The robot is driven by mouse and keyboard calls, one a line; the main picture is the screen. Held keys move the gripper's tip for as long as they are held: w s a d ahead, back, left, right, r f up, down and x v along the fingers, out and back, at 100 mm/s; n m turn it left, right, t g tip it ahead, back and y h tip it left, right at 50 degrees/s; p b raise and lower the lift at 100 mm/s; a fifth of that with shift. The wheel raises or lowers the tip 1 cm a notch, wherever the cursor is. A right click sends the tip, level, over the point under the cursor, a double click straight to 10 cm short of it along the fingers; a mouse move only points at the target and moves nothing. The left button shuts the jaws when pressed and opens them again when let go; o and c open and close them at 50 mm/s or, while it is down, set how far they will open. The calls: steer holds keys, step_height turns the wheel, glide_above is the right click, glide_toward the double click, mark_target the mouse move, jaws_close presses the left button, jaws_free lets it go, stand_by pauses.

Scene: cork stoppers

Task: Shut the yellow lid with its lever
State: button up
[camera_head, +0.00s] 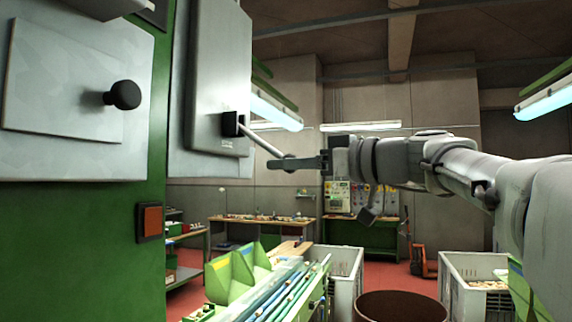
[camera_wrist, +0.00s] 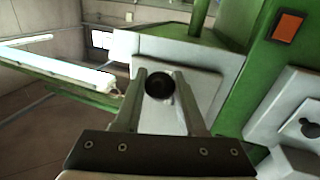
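No yellow lid shows. A grey box-like lid or door (camera_head: 222,75) hangs on the green machine at the left in the head view, and its pale face (camera_wrist: 203,61) also shows in the wrist view. A light metal lever (camera_head: 259,139) slants down to the right from a dark bracket on it. The lever's round black knob (camera_wrist: 160,85) sits between my fingers in the wrist view, filling the gap with no clear space at either side. My gripper (camera_head: 285,163) reaches in from the right at the lever's end, its fingers partly covering the knob.
The green machine (camera_head: 100,240) fills the left, with a second black knob (camera_head: 124,95) and an orange button (camera_head: 151,221). Below are a green bin (camera_head: 231,276), a grey crate (camera_head: 346,275) and a brown barrel (camera_head: 400,306). Open air surrounds my gripper.

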jaws_close()
stand_by(1.0)
